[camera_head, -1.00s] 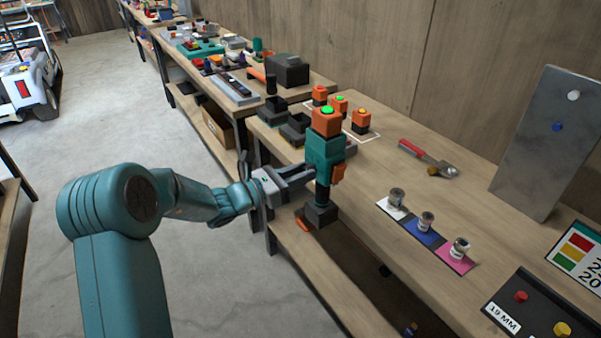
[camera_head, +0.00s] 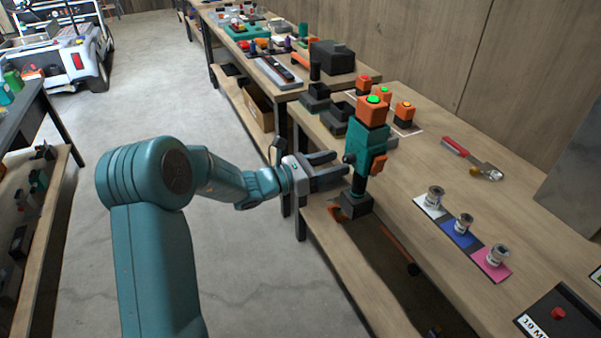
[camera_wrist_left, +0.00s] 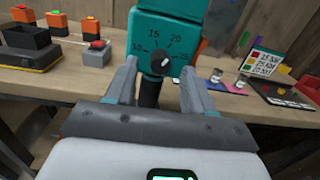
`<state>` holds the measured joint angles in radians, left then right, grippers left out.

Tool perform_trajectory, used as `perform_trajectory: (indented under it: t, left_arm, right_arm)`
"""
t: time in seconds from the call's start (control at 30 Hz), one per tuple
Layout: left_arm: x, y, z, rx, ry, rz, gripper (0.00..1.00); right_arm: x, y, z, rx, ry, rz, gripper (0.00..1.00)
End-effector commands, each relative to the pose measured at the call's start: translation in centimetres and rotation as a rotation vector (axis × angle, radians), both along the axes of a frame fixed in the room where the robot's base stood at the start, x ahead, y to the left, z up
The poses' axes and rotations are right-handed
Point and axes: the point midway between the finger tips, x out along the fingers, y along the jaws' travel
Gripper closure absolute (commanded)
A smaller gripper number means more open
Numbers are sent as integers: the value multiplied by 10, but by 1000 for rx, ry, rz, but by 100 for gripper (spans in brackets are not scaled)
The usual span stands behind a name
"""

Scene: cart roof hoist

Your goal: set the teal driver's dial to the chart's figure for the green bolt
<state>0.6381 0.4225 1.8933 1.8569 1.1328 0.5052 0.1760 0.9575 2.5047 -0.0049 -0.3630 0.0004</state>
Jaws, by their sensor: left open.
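The teal driver (camera_head: 367,147) stands upright in a dark base at the bench's near edge, with an orange block and a green light on top. In the left wrist view its dark dial (camera_wrist_left: 159,63) faces me, with 10, 15 and 20 printed around it. The dial's white mark sits at upper right, roughly toward 20; the exact setting is unclear. The chart (camera_wrist_left: 270,63) has red, yellow and green rows; its small figures are hard to read, the bottom one looking like 20. My left gripper (camera_head: 341,167) is open and empty, its fingers (camera_wrist_left: 160,78) either side of the dial, apart from it.
Three metal sockets stand on white, blue and pink pads (camera_head: 458,234). A red-handled tool (camera_head: 472,157) lies behind them. Orange blocks (camera_head: 404,113) and dark holders (camera_head: 315,98) are beyond the driver. A dark panel with a red knob (camera_head: 558,313) is at lower right.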

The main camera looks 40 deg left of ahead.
Motion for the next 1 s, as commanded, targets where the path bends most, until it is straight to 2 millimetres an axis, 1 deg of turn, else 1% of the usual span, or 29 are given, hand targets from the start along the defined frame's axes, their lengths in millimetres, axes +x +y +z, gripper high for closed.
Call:
perform_trajectory:
  t: [0.03, 0.3, 0.4, 0.5, 0.6, 0.7, 1.0]
  left_arm:
    - [-11, 6, -3, 0, 0, 5, 47]
    - [-77, 37, -6, 1, 1, 8, 47]
    - [-98, 46, -7, 1, 1, 6, 47]
    - [-113, 53, -7, 1, 1, 4, 47]
    - [-123, 57, -7, 0, 0, 3, 47]
    - [-129, 59, -7, -1, 1, 1, 47]
    - [-130, 60, -7, 0, 0, 0, 47]
  right_arm:
    - [0, 0, -4, 0, 0, 0, 55]
    - [0, 0, -15, 0, 0, 0, 55]
    - [0, 0, -17, 0, 0, 0, 55]
    - [0, 0, -19, 0, 0, 0, 55]
    - [0, 0, -20, 0, 0, 0, 55]
    - [0, 0, -20, 0, 0, 0, 55]
    - [0, 0, -20, 0, 0, 0, 55]
